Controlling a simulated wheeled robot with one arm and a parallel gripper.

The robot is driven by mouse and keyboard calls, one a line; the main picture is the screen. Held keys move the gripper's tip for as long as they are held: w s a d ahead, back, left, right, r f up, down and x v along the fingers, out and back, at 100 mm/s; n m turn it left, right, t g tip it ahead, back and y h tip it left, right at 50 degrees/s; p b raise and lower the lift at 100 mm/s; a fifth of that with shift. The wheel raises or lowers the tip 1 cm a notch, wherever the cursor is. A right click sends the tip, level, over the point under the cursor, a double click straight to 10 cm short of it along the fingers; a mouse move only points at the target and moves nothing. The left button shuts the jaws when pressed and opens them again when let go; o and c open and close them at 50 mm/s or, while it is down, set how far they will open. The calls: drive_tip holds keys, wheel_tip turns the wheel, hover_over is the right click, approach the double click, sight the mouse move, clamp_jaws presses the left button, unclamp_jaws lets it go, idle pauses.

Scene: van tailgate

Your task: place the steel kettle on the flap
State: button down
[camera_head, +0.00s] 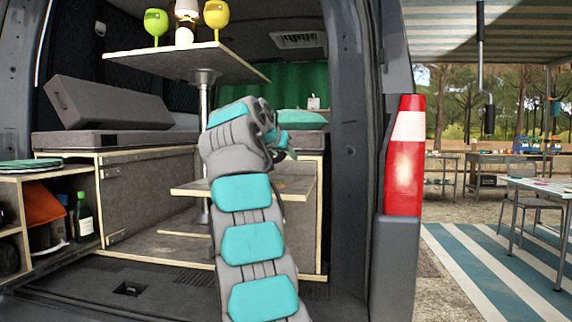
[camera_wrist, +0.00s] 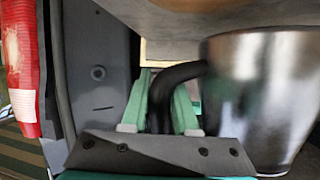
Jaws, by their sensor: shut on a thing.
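In the wrist view, the steel kettle (camera_wrist: 262,95) fills the right side, with a shiny rounded metal body. Its black handle (camera_wrist: 182,72) runs between the green fingers of my gripper (camera_wrist: 163,84), which is shut on it. In the head view my gripper (camera_head: 283,145) is at the far end of my arm, mostly hidden by it, and the kettle cannot be made out. A low wooden board (camera_head: 298,187), which looks like the flap, shows on both sides of my arm inside the van. A pale surface (camera_wrist: 190,18) lies close above the kettle in the wrist view.
The van's rear pillar and red tail light (camera_head: 405,155) stand close to the right of my arm.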

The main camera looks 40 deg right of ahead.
drive_tip(key=shift+f+b, duration=1.2)
drive_tip(key=shift+f, duration=0.45)
drive_tip(key=c, duration=0.7)
unclamp_jaws()
drive_tip(key=v, duration=1.2)
drive_tip(key=shift+s+b, duration=0.1)
drive_tip(key=shift+b, duration=0.2)
